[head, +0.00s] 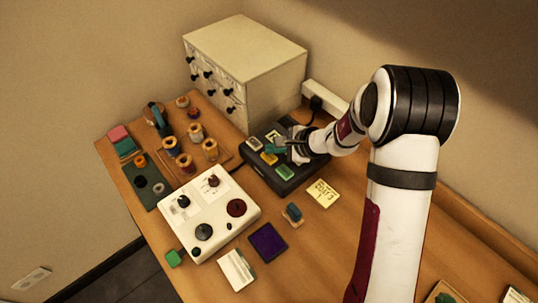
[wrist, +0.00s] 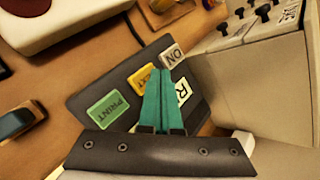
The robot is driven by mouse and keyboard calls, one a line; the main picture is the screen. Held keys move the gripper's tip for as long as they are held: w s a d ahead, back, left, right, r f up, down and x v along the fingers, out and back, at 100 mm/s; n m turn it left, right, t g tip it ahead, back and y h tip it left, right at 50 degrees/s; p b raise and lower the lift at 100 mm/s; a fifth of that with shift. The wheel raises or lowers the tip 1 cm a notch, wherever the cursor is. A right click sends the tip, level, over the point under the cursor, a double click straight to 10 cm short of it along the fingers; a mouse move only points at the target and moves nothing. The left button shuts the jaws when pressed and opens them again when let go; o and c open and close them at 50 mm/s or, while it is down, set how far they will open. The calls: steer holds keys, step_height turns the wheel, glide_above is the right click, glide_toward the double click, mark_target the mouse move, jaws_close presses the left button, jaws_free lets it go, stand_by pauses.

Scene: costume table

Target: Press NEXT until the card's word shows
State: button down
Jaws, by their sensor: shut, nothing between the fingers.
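The black device (head: 258,172) stands in front of the drawer cabinet. It has a white ON button (wrist: 171,57), a yellow NEXT button (wrist: 141,79) and a green PRINT button (wrist: 107,110). My gripper (wrist: 158,74) is shut and empty, its teal fingertips over the NEXT button's edge. I cannot tell if they touch it. The display (wrist: 184,92) is mostly hidden behind the fingers; a letter like "R" shows. A pale yellow card (head: 323,192) lies in front of the device; its lettering is too small to read surely.
A cream box with knobs (head: 208,212) stands left of the device. The drawer cabinet (head: 250,65) is behind. Thread spools (head: 185,164) stand at the left. A purple pad (head: 268,242), a small stamp (head: 292,213) and a white notepad (head: 236,270) lie in front.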

mark_target(273, 158)
steer(key=shift+f, duration=0.1)
steer(key=shift+f, duration=0.35)
steer(key=shift+f, duration=0.45)
stand_by(0.5)
steer(key=shift+r, duration=0.9)
steer(key=shift+r, duration=2.5)
